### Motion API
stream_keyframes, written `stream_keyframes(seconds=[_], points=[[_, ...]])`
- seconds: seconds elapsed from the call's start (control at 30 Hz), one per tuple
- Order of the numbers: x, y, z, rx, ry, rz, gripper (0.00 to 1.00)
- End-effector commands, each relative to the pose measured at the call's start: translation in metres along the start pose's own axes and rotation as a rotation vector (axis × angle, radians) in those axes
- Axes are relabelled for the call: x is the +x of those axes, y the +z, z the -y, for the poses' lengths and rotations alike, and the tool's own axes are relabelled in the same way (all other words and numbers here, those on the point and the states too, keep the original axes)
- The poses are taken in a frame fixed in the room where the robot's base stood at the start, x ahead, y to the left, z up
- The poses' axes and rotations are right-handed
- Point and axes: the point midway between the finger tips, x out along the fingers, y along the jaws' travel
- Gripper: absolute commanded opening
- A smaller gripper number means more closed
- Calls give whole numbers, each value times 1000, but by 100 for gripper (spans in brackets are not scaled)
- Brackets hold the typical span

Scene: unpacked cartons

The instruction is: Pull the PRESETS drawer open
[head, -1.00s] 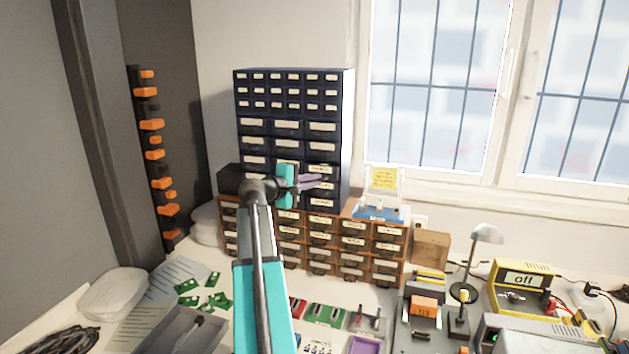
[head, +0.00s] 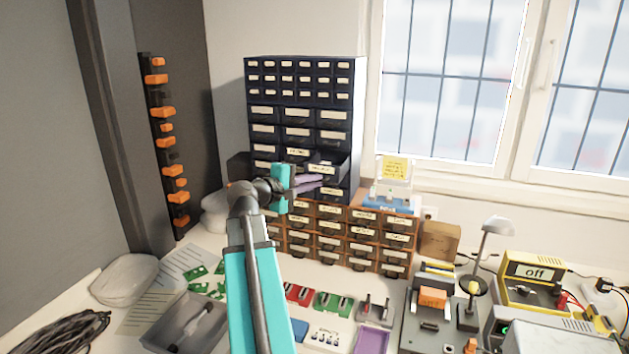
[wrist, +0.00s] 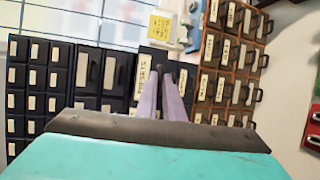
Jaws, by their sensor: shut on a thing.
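The PRESETS drawer appears to be the small dark drawer (head: 321,169) in the right column of the dark cabinet (head: 300,102); its label is too small to read surely. It stands out from the cabinet front, with its open top showing. My gripper (head: 321,179) reaches it from the left, with its pale purple fingers at the drawer's front. In the wrist view, my gripper (wrist: 162,80) is shut on the drawer's handle, beside a white label (wrist: 142,88). The fingers hide most of the handle.
Brown drawers (head: 345,230) stand below and right of the dark cabinet. A stand with a yellow note (head: 395,168) sits on them, close to the right. A cardboard box (head: 440,240) and a lamp (head: 496,226) stand farther right. The bench below holds trays and small parts.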

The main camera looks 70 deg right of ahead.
Motion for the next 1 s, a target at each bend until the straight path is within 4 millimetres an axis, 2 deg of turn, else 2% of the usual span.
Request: stream_keyframes(seconds=[0.2,0.23,0.33,0.77,1.0], points=[[0,-1,0,0,-1,-2,0],[0,-1,0,0,-1,-2,9],[0,-1,0,0,0,-2,26],[-4,-1,0,0,0,-1,26],[-24,-1,1,1,1,-3,26]])
